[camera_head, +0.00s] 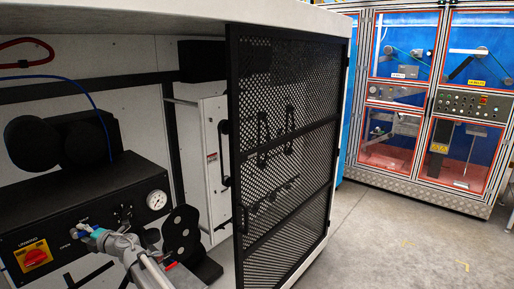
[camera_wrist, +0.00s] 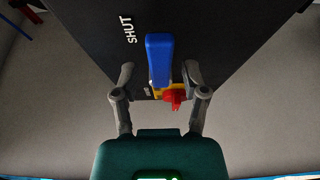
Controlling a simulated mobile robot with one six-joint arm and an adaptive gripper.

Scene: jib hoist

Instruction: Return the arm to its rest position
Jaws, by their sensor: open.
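My gripper (camera_wrist: 160,75) is open in the wrist view. Its two grey fingers stand on either side of a blue lever (camera_wrist: 159,55), with gaps showing at both sides. The lever sits on a black panel (camera_wrist: 200,35) beside white lettering that reads SHUT. In the head view my gripper (camera_head: 93,236) is at the front of the black control box (camera_head: 95,205), at the lower left. The lever is mostly hidden there by the gripper. My arm reaches up to the box from the bottom edge.
A red knob on a yellow plate (camera_head: 34,255) is left of my gripper, and a round gauge (camera_head: 156,200) is right. A black mesh door (camera_head: 285,150) stands right of the arm. Open floor (camera_head: 400,235) lies beyond, before a glazed cabinet (camera_head: 430,95).

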